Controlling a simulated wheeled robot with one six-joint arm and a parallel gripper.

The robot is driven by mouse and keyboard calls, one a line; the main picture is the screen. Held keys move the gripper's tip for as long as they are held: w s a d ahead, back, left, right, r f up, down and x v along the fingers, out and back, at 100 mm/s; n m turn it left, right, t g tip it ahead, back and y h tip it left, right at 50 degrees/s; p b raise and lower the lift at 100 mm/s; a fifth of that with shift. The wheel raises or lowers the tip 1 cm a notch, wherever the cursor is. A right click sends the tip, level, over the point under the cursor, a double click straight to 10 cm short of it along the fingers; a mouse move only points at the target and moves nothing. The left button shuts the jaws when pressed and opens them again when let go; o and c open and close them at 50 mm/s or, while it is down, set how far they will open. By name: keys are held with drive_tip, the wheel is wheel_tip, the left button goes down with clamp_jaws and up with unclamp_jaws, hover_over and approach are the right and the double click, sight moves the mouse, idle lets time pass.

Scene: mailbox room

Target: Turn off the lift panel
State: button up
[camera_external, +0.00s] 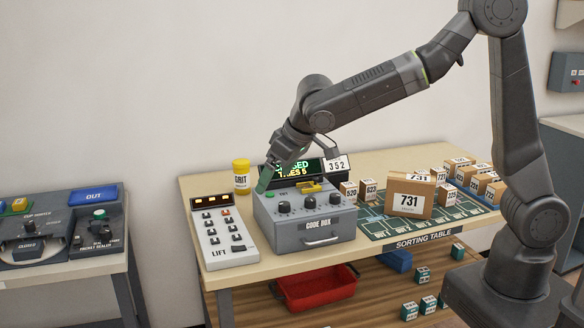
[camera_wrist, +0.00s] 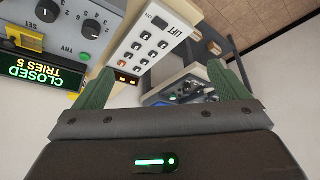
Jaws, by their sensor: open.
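The lift panel (camera_external: 222,235) is a pale, sloped box marked LIFT at the left end of the sorting table. It has a dark display with glowing lamps, rows of small dark buttons, one orange button and a larger dark control near the LIFT label. In the wrist view the lift panel (camera_wrist: 152,46) appears upside down beyond my fingers, its lamps lit. My gripper (camera_external: 264,182) is above the left back of the code box, to the right of the lift panel. In the wrist view my gripper (camera_wrist: 160,72) has its green fingers wide apart, with nothing between them.
The grey code box (camera_external: 305,222) stands right of the panel; its display (camera_wrist: 45,70) reads CLOSED, TRIES 5. A yellow GRIT can (camera_external: 241,177) stands behind the panel. Parcels, including box 731 (camera_external: 411,195), sit at right. Another console (camera_external: 60,232) is on a separate table at left.

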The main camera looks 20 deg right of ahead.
drive_tip(key=c, duration=1.1)
drive_tip(key=shift+w+a+f, duration=0.1)
drive_tip(key=shift+a+f, duration=0.05)
drive_tip(key=c, duration=0.3)
drive_tip(key=w+a+f+m+h+b, duration=0.1)
drive_tip(key=a+f+m, duration=0.1)
drive_tip(key=w+a+f+m+h+b, duration=0.1)
drive_tip(key=w+a+m+b, duration=0.1)
drive_tip(key=m, duration=0.1)
drive_tip(key=w+a+f+m+b, duration=0.1)
drive_tip(key=a+f+m+b, duration=0.1)
drive_tip(key=a, duration=0.1)
drive_tip(key=shift+w+f+g+h, duration=0.2)
drive_tip(key=shift+f+g+h, duration=0.1)
drive_tip(key=shift+f+h, duration=0.1)
clamp_jaws()
drive_tip(key=shift+w+a+f+m, duration=0.1)
drive_tip(key=shift+w+a+m, duration=0.15)
drive_tip(key=shift+m, duration=0.45)
